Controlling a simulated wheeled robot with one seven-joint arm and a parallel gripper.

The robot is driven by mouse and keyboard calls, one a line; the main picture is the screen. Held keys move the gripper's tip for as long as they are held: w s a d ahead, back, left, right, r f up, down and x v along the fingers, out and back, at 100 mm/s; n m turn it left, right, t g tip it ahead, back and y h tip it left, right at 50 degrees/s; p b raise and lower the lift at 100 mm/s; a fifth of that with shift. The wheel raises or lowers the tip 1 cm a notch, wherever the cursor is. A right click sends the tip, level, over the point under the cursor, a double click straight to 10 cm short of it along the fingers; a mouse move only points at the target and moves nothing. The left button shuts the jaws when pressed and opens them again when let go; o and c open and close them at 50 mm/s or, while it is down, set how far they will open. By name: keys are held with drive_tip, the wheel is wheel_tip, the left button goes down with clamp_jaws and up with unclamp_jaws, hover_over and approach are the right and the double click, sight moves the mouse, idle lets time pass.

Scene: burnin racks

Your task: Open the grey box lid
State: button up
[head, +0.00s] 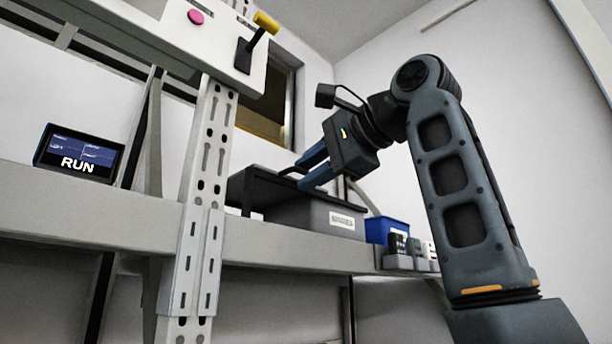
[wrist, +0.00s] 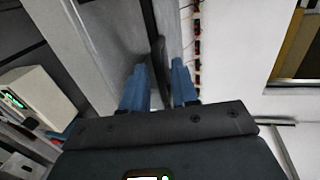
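The grey box (head: 318,218) stands on the shelf in the head view, with a pale label on its front. The fingertips partly hide the handle in the head view.
A blue bin (head: 385,229) and several small dark items in grey holders (head: 398,262) stand right of the box. A perforated upright (head: 206,190) rises left of it. A display reading RUN (head: 79,154) sits farther left. An overhead panel has a yellow-tipped lever (head: 262,25).

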drive_tip(key=b+v, duration=0.1)
drive_tip(key=v, duration=0.5)
drive_tip(key=shift+s, duration=0.15)
drive_tip(key=shift+d, duration=0.15)
